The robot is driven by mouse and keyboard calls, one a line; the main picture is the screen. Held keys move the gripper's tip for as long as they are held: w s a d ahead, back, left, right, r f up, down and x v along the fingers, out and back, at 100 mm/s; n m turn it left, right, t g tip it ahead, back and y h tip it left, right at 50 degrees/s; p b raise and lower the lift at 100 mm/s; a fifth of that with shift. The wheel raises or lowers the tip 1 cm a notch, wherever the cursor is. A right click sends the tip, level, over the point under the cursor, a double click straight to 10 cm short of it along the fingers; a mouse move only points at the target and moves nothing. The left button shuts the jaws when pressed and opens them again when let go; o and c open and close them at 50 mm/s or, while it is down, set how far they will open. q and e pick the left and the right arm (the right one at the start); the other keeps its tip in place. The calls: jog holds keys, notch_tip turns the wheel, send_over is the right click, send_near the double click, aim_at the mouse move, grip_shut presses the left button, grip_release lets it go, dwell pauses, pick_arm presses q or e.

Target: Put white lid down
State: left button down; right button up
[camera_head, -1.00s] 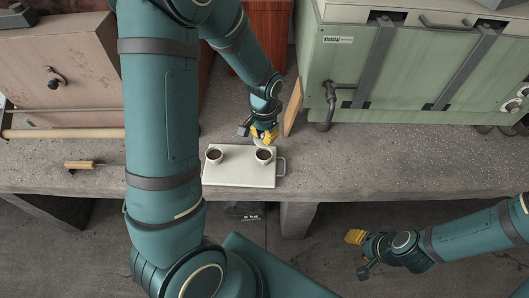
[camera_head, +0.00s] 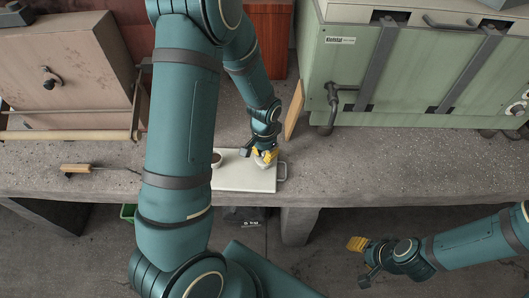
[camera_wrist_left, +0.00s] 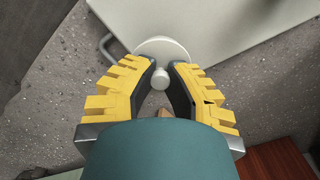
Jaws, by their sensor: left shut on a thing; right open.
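The white lid (camera_wrist_left: 165,48) is a round disc with a small knob (camera_wrist_left: 160,77). My left gripper (camera_head: 265,153) is shut on the lid's knob; it also shows in the left wrist view (camera_wrist_left: 163,72). In the head view the lid is over the right-hand cup (camera_head: 264,164) on the white tray (camera_head: 240,182), hiding its dark contents. I cannot tell whether the lid rests on the rim or hangs just above it. A second cup (camera_head: 216,160) with dark contents is partly hidden by my left arm. My right gripper (camera_head: 361,256) is open and empty, in front of the bench.
The tray has a metal handle (camera_head: 283,172) on its right. A green cabinet (camera_head: 410,75) stands behind on the right, a brown box (camera_head: 70,70) on the left. A wooden-handled tool (camera_head: 76,168) lies at the left. The bench (camera_head: 390,165) right of the tray is clear.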

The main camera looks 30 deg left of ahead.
aim_at(264, 153)
pick_arm(q)
jog(key=c, duration=1)
grip_release()
jog(key=shift+r, duration=0.2)
notch_tip(264, 153, up, 12)
jog(key=p, duration=0.4)
jog(key=s+d+f+n+h, duration=0.1)
jog(key=s+d+f, duration=0.2)
jog(key=d+f, duration=0.2)
jog(key=s+d+f+n+t+h, duration=0.1)
jog(key=s+d+f, duration=0.3)
jog(key=d+f, duration=0.2)
jog(key=s+d+f+n+h, duration=0.2)
jog(key=s+d+f, duration=0.1)
jog(key=d+f, duration=0.2)
jog(key=shift+s+d+f+t, duration=0.1)
jog(key=shift+d+f+t, duration=0.05)
jog(key=shift+d, duration=0.25)
jog(key=shift+s+d+f+t, duration=0.1)
jog(key=shift+d+t, duration=0.05)
jog(key=shift+d, duration=0.25)
